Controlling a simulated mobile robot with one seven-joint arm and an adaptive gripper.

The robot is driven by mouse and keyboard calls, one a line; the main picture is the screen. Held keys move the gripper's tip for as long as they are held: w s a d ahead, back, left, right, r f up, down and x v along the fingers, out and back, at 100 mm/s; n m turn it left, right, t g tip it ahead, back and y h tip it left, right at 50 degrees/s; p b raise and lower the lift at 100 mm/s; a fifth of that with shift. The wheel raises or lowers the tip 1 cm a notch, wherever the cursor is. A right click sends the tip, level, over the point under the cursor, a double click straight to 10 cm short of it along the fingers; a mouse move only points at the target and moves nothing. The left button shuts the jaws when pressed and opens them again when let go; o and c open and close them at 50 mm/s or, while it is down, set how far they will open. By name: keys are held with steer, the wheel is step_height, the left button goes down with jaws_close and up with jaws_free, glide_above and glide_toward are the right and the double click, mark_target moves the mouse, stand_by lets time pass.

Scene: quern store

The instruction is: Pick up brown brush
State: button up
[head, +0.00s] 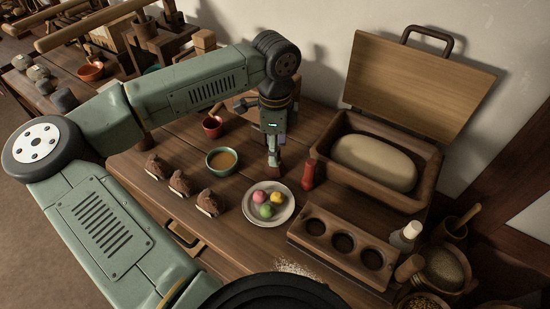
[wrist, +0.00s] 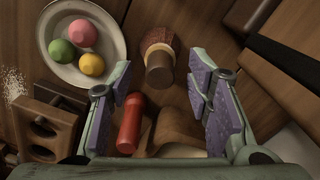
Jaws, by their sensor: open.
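The brown brush (wrist: 160,58) stands on the wooden table with its handle toward my camera and its reddish-brown bristles beyond. In the head view the brush (head: 273,168) is behind the plate, directly below my gripper (head: 272,140). In the wrist view my gripper (wrist: 162,82) is open, with one purple-padded finger on each side of the line to the brush. The brush's handle end shows in the gap between the fingertips. Nothing is held. I cannot tell how much height separates the fingertips from the handle.
A plate (head: 284,213) with pink, yellow and green balls is close to the brush. A red bottle (head: 308,175) stands just right of it. A green bowl (head: 222,150) is to the left. A wooden holder (head: 308,227) and an open case (head: 433,164) lie to the right.

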steer(key=shift+f, duration=0.85)
steer(key=shift+c, duration=0.3)
jaws_close()
